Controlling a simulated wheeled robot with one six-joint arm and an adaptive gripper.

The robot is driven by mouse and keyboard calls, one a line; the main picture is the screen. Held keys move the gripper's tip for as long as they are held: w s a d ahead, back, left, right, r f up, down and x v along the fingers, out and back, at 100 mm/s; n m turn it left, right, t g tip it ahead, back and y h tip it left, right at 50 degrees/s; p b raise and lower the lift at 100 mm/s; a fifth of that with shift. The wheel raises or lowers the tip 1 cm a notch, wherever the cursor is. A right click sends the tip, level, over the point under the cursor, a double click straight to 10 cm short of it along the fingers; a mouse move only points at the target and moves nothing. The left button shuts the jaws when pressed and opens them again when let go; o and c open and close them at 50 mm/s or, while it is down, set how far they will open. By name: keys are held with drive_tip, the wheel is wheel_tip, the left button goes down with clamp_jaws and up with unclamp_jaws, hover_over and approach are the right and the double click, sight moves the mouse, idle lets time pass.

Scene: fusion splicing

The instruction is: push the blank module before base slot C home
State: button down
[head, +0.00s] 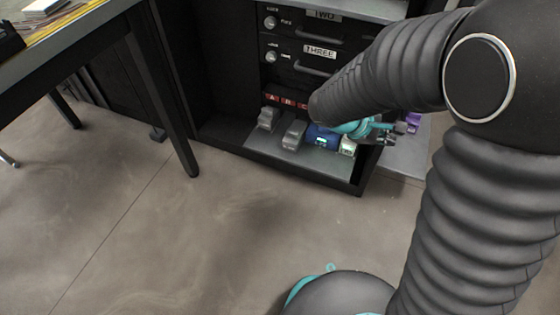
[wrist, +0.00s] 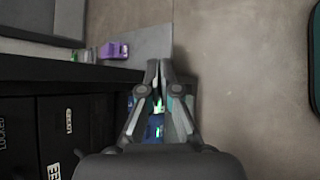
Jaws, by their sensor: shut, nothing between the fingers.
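In the head view, red slot tags (head: 287,101) run along the cabinet's base; A, B and part of C show, and my arm covers the rest. Two grey modules (head: 268,118) (head: 293,134) stand on the grey base shelf. To their right are a blue module (head: 322,136) and a pale green-lit module (head: 348,146), both partly under my arm. I cannot tell for sure which is the blank before slot C. My gripper (head: 404,127) is at the shelf's right end, shut and empty. In the wrist view its fingertips (wrist: 160,68) meet, with blue module parts (wrist: 155,128) behind the fingers.
A purple object (head: 412,121) lies on a grey surface right of the cabinet; it also shows in the wrist view (wrist: 113,50). Drawers marked TWO and THREE (head: 318,50) are above the shelf. A table (head: 90,32) stands at the left. The floor in front is clear.

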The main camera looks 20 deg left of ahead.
drive_tip(key=w+a+f+n+t, duration=0.4)
drive_tip(key=a+f+n, duration=0.25)
drive_tip(key=a, duration=0.25)
drive_tip(key=n+t+y, duration=0.5)
drive_tip(key=n+y, duration=0.3)
drive_tip(key=n, duration=0.5)
approach(289, 146)
drive_tip(key=shift+h, duration=0.3)
drive_tip(key=shift+b+x, duration=2.5)
drive_tip(key=shift+x, duration=1.85)
drive_tip(key=shift+w, duration=2.85)
drive_tip(key=shift+s+a, duration=0.1)
drive_tip(key=shift+s, duration=1.9)
drive_tip(key=shift+s+a, duration=0.15)
drive_tip(key=shift+s, duration=1.9)
